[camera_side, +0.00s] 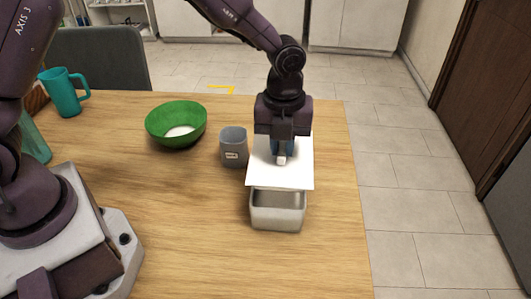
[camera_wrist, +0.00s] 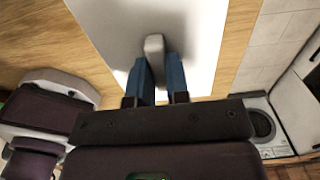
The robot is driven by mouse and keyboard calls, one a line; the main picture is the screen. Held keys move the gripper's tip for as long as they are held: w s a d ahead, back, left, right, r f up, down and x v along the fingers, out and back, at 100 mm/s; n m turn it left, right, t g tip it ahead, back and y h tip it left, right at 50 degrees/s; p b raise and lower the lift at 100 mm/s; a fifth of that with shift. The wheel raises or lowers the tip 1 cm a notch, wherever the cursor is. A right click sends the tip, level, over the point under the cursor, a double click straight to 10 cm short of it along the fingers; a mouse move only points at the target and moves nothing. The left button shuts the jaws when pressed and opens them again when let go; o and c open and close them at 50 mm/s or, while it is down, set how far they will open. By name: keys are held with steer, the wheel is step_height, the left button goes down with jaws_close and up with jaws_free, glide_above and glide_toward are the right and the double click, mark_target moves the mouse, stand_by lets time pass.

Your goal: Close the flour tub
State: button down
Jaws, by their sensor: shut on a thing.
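The flour tub (camera_side: 277,217) is a grey, open-topped box on the wooden table, near its right edge. Its white lid (camera_side: 298,177) is a flat sheet with a small pale knob. My gripper (camera_side: 281,154) is shut on the lid's knob, with its blue fingers on either side. The lid is over the tub's far part, and the tub's near part shows open. I cannot tell whether the lid touches the tub's rim. In the wrist view the lid (camera_wrist: 190,25) fills the middle, with the knob (camera_wrist: 154,48) between the fingers; the tub is hidden there.
A grey labelled cup (camera_side: 233,150) stands close to the lid's left edge. A green bowl (camera_side: 176,125) with white contents is farther left, and a teal mug (camera_side: 65,92) is at the far left. The table (camera_side: 200,230) is clear to the front left.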

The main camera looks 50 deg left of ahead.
steer(key=shift+s+f, duration=0.1)
steer(key=shift+f, duration=2.3)
steer(key=shift+f, duration=0.75)
stand_by(0.4)
steer(key=c, duration=0.5)
jaws_free()
steer(key=shift+c, duration=0.2)
steer(key=shift+r, duration=3.5)
